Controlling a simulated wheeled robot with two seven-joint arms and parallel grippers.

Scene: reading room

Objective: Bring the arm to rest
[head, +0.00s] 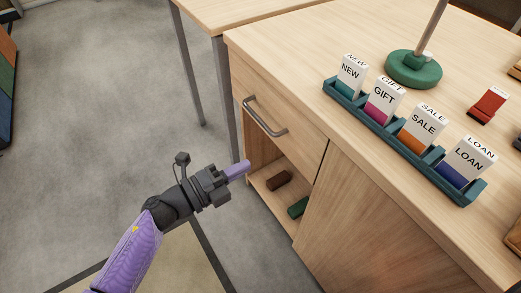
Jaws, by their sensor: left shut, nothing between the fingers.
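My left arm comes in from the lower left, in purple and dark grey. My left gripper (238,170) is shut and empty, with its fingers pointing right. It is in front of the desk's open lower compartment, below the drawer handle (265,118). I cannot tell whether the fingertips are just outside the opening or just inside it. My right gripper is not in view.
The wooden desk (345,170) has a shelf holding a brown block (279,180) and a green block (298,207). On top are a teal card rack (400,144), a green lamp base (413,69) and a red object (487,105). Grey floor (95,110) is clear at left.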

